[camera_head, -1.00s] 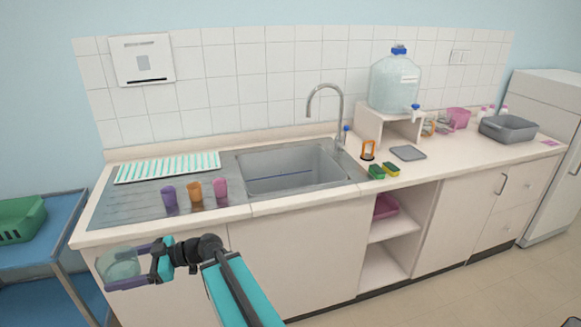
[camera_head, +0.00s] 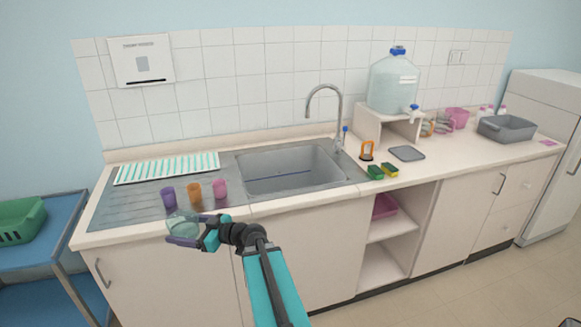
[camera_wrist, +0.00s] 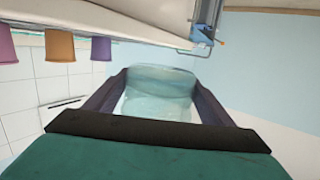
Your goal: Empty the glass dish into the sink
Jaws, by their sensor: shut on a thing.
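The glass dish (camera_head: 183,223) is a clear, pale teal vessel in front of the counter's left part. My gripper (camera_head: 182,241) is shut on it, one dark finger on each side. In the wrist view the dish (camera_wrist: 158,92) sits between the two fingers of my gripper (camera_wrist: 157,95). The dish looks about upright in the head view; I cannot tell how much is in it. The sink (camera_head: 290,172) is a grey steel basin to the right of and behind the dish, with a curved tap (camera_head: 340,112) at its back edge.
Purple (camera_head: 168,196), orange (camera_head: 194,192) and pink (camera_head: 220,188) cups stand on the steel drainboard between the dish and the sink's left side. A striped mat (camera_head: 168,167) lies behind them. Green and yellow sponges (camera_head: 382,171) lie right of the sink. A blue cart (camera_head: 45,247) stands at left.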

